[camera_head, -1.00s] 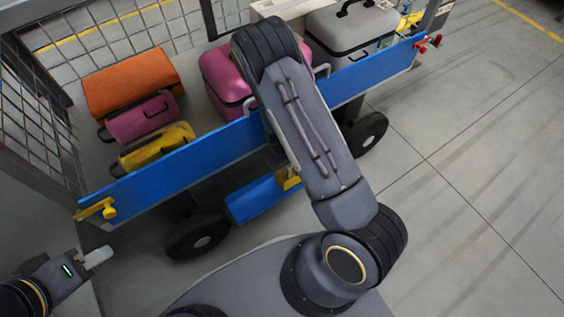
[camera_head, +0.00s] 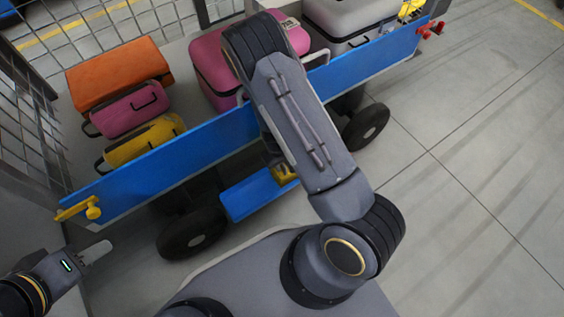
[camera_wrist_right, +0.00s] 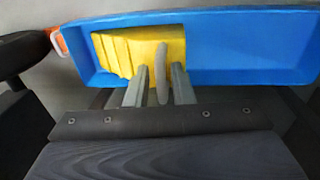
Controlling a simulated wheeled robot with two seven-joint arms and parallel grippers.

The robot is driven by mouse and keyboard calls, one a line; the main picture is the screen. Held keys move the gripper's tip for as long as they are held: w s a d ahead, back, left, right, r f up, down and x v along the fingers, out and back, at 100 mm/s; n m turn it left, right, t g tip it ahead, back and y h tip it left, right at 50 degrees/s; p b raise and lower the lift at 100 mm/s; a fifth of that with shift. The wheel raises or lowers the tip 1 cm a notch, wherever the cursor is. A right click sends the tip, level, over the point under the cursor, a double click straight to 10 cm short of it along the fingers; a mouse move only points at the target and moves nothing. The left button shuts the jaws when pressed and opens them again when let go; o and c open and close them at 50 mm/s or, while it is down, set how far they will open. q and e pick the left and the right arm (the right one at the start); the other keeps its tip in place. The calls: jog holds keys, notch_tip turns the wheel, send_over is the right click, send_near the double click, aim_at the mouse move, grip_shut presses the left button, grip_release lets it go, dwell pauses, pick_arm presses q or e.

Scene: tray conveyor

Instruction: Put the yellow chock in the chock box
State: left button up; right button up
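The yellow chock (camera_head: 285,174) lies at the right part of the visible blue chock box (camera_head: 248,198), low beside the cart. In the right wrist view the chock (camera_wrist_right: 114,53) is inside the box (camera_wrist_right: 245,48), left of its middle. My right gripper (camera_wrist_right: 162,84) has its two fingers apart at the chock's near side, with a thin pale upright piece between them; gaps show beside that piece. My right arm hides this gripper in the head view. My left gripper (camera_head: 97,253) is at the lower left, away from the chock, its fingers seen edge-on.
The cart's blue side rail (camera_head: 170,160) runs above the box. The cart carries an orange case (camera_head: 118,73), pink cases, a yellow bag (camera_head: 145,140) and a grey case (camera_head: 350,22). Wheels (camera_head: 192,235) stand near the box. The floor at right is clear.

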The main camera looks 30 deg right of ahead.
jog(key=shift+o, duration=0.7)
jog(key=shift+r, duration=0.35)
jog(key=s+a+r+m+t+y+p, duration=0.1)
jog(key=s+a+r+y+p, duration=0.1)
jog(key=r, duration=0.9)
jog(key=s+a+r+m+t+y+p, duration=0.1)
jog(key=s+r+y+p, duration=0.1)
jog(key=r, duration=0.9)
jog(key=s+a+r+t+y+p, duration=0.1)
jog(key=s+a+r+y+p, duration=0.1)
jog(key=r, duration=0.9)
jog(key=s+r+t+h, duration=0.1)
jog(key=s+r+t, duration=0.1)
jog(key=s+r, duration=0.6)
jog(key=s+d, duration=0.1)
jog(key=s, duration=0.2)
jog(key=shift+m, duration=0.4)
